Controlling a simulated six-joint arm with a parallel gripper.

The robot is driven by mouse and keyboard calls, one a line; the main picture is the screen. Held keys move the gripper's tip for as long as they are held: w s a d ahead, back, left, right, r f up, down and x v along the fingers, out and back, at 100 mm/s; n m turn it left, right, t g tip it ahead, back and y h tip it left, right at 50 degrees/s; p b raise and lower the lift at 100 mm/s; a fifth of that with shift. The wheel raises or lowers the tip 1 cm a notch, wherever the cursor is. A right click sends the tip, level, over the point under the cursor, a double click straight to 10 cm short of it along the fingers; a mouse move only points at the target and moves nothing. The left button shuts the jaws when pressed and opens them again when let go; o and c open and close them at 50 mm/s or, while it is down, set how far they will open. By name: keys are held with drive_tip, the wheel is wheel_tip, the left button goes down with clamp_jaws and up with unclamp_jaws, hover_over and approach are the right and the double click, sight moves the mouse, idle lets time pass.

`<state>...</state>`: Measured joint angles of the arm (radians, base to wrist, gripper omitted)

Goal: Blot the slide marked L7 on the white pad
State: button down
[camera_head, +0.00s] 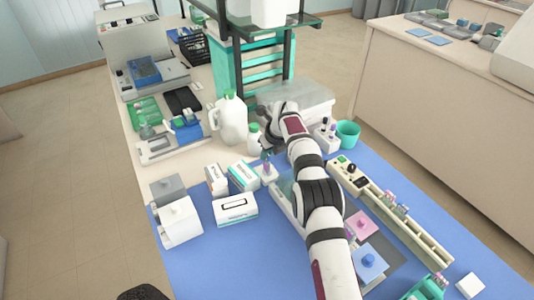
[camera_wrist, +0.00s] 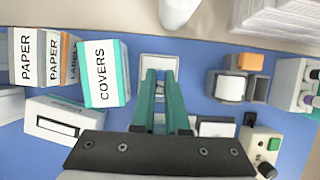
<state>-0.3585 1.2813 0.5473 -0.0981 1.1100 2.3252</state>
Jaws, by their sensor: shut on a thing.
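My gripper (camera_head: 266,156) points down at the far side of the blue mat, above a small white square pad (camera_head: 268,174). In the wrist view its two teal fingers (camera_wrist: 160,78) come close together over the white pad (camera_wrist: 160,61). The gripper is shut on a thin thing, seemingly a slide, seen almost edge-on between the fingertips. I cannot read a mark on it. I cannot tell whether its lower edge touches the pad. Several slides with coloured ends (camera_head: 396,206) stand in the long cream rack on the right.
Boxes marked PAPER (camera_wrist: 25,58) and COVERS (camera_wrist: 106,75) stand close left of the pad. A white jug (camera_head: 230,118) stands behind. A teal cup (camera_head: 347,133) and a cream device with a green button (camera_wrist: 262,146) are on the right. Another white square (camera_head: 470,285) lies front right.

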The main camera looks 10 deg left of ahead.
drive_tip(key=shift+s+f, duration=0.1)
idle(0.3)
drive_tip(key=shift+r, duration=3.05)
